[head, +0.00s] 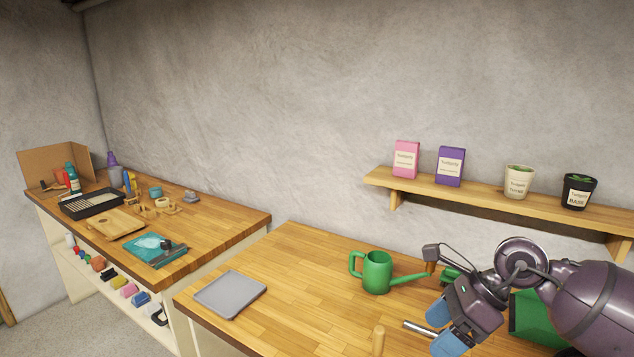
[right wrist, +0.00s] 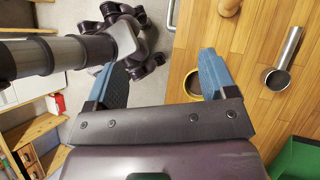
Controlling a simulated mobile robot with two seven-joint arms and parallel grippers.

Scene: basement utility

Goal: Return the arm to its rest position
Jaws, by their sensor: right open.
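My right arm comes in from the right edge of the head view, over the front right part of the wooden workbench (head: 290,262). Its gripper (head: 437,328), with blue fingers, is open. The same gripper (right wrist: 165,78) in the right wrist view has its fingers wide apart and nothing between them. There the fingers are over the bench's front edge, with the floor below the left finger. My left gripper is not in view.
A green watering can (head: 377,272) stands left of my right arm, and a grey tray (head: 230,294) lies further left. A metal cylinder (right wrist: 285,55) and a green container (right wrist: 298,158) are near the gripper. A wall shelf (head: 460,193) holds boxes and pots. The bench middle is clear.

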